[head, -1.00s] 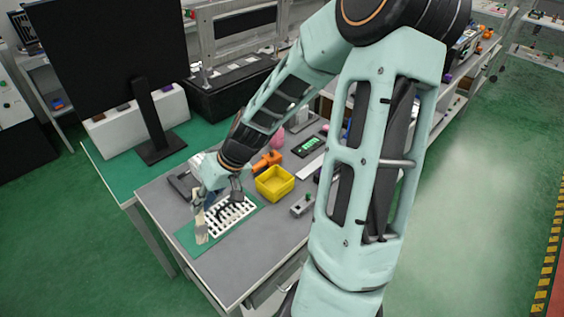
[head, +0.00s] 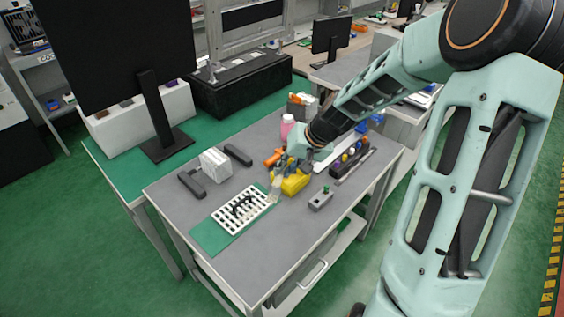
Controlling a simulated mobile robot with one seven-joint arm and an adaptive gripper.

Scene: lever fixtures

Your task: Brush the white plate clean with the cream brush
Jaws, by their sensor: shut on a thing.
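The white plate (head: 238,213), a slotted grid, lies flat on a green mat (head: 209,238) near the table's front left. A dark patch shows around its middle; I cannot tell whether it is dirt or a separate thing. My gripper (head: 280,178) is beyond the plate's right end, in front of the yellow bin. It is shut on the cream brush (head: 274,192), which hangs bristles down, slightly tilted, near the mat's right corner. The brush's upper part is hidden by the gripper. I cannot tell whether the bristles touch anything.
The yellow bin (head: 296,186) is close behind my gripper, partly covered. A small grey block with a green knob (head: 320,200) stands to its right. A white block (head: 215,165) between black pieces and a pink bottle (head: 287,126) stand farther back. The table's front right is clear.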

